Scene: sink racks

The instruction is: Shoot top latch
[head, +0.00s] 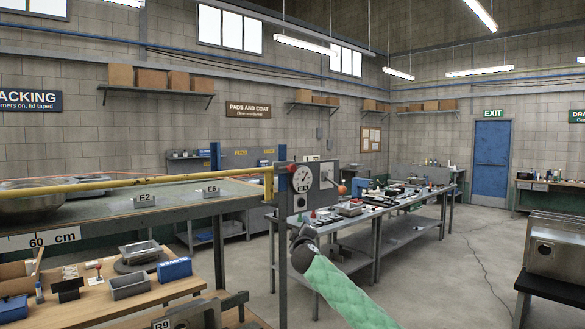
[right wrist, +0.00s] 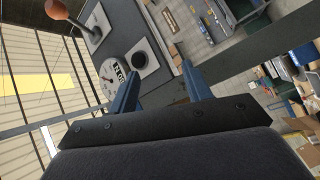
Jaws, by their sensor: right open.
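A grey box panel (head: 319,196) stands at the end of the left bench, with a round dial gauge (head: 304,177) and a lever with an orange ball (head: 341,189). In the right wrist view the orange ball (right wrist: 56,9), the gauge (right wrist: 108,72) and a black round knob on a pale plate (right wrist: 139,58) show on the panel. I cannot tell which part is the top latch. My right gripper (head: 301,231) is below the panel in the head view. My left gripper is out of view.
A yellow bar (head: 130,187) runs above the left bench (head: 170,208). A wooden table (head: 130,303) with trays and blue boxes is at the lower left. A cluttered steel table (head: 385,225) stands behind the panel. The floor (head: 450,265) on the right is open, with a cable.

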